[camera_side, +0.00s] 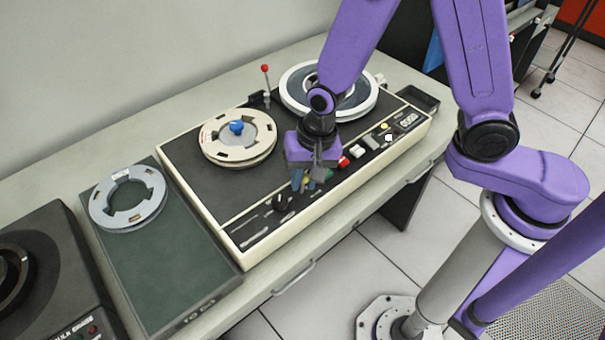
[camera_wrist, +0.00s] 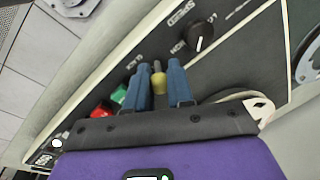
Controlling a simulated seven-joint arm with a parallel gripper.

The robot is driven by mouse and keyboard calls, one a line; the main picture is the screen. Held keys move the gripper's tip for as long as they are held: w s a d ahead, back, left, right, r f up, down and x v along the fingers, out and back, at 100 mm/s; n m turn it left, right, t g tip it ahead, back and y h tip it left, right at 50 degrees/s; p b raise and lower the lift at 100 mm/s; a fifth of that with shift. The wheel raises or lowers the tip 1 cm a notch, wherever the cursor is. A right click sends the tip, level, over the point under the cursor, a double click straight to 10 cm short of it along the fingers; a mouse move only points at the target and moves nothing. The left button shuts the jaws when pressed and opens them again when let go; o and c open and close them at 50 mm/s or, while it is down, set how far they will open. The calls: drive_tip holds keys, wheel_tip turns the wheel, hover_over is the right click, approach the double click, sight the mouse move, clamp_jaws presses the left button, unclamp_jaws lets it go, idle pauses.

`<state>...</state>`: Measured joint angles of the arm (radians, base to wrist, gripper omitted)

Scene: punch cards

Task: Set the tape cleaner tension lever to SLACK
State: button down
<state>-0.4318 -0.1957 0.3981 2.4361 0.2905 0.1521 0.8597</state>
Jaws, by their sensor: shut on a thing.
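A tape cleaner (camera_side: 200,190) with a cream case and dark top stands on the bench. My gripper (camera_side: 307,188) is over its front control panel, pointing down. In the wrist view the two blue fingers of my gripper (camera_wrist: 159,68) are shut on a small lever with a yellow knob (camera_wrist: 158,84), one finger on each side. The yellow knob shows only as a small patch in the side view (camera_side: 306,181). The lever's base and nearby marks are partly hidden, and I cannot read its setting.
A black dial (camera_side: 280,201) sits left of my gripper on the panel. Red (camera_side: 343,162) and white (camera_side: 357,151) buttons are to its right. A red-tipped upright rod (camera_side: 265,69) stands at the back between two reels (camera_side: 238,152).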

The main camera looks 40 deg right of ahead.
drive_tip(key=shift+s+t, duration=0.25)
drive_tip(key=shift+t, duration=0.45)
idle(0.3)
drive_tip(key=c, duration=1)
unclamp_jaws()
drive_tip(key=shift+c, duration=0.2)
drive_tip(key=v, duration=1.7)
drive_tip(key=shift+r, duration=0.2)
drive_tip(key=shift+c, duration=0.2)
